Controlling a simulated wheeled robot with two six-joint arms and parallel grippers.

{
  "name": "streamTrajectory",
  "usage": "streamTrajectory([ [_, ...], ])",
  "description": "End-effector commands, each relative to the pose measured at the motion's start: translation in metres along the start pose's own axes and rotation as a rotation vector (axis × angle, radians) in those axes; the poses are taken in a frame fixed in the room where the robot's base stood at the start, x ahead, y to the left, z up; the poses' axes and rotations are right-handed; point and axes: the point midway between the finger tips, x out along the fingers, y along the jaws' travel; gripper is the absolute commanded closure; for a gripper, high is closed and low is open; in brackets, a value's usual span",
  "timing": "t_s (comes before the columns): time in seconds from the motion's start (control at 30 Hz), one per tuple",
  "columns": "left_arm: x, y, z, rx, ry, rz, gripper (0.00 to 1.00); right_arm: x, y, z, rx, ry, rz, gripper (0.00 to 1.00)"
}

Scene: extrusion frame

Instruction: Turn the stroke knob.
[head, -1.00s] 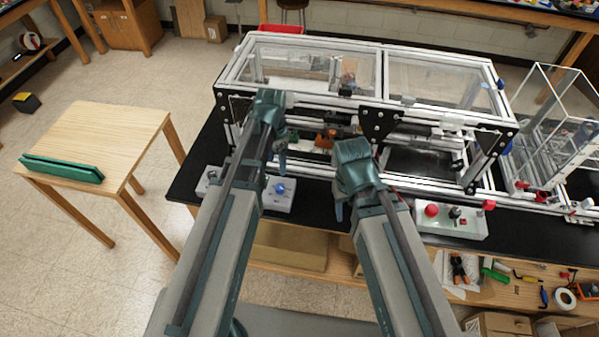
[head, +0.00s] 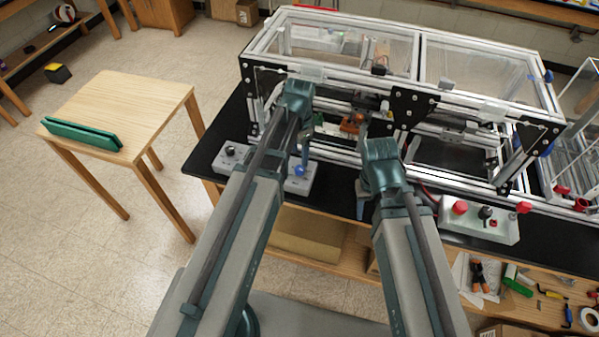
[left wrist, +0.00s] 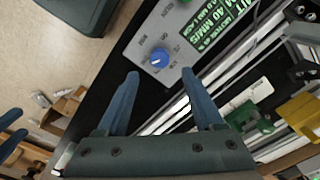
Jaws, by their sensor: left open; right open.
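A blue knob (head: 299,170) sits on the right part of a light grey control box (head: 262,172) on the black bench top. A black knob (head: 231,151) is at the box's left end. In the left wrist view, the blue knob (left wrist: 160,58) has a white pointer mark and stands beside a green-lettered display (left wrist: 212,22). I cannot read which knob is marked stroke. My left gripper (head: 306,150) is open and empty above the box; its fingertips (left wrist: 160,74) point toward the blue knob, apart from it. My right gripper (head: 362,195) is open and empty near the bench's front edge.
The aluminium extrusion frame (head: 480,95) with clear panels stands right behind the box. Another grey box with a red button (head: 459,207) lies to the right.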

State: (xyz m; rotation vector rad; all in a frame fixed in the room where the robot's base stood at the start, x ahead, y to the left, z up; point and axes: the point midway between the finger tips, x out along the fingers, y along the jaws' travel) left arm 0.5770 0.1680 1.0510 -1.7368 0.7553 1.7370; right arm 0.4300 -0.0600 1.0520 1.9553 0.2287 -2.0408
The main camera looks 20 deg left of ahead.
Motion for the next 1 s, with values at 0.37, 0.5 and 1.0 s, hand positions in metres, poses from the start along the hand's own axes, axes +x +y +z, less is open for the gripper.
streamTrajectory([
  [0.37, 0.059, 0.0, 0.0, 0.0, 0.0, 0.0, 0.31, 0.058, -0.005, -0.003, -0.002, 0.0, 0.001, 0.5],
  [0.5, 0.068, 0.0, 0.0, 0.0, 0.0, 0.0, 0.31, 0.068, -0.006, -0.004, -0.001, 0.0, 0.001, 0.5],
  [1.0, 0.068, 0.0, 0.0, 0.0, 0.0, 0.0, 0.6, 0.068, -0.006, -0.004, -0.001, 0.0, 0.001, 0.5],
])
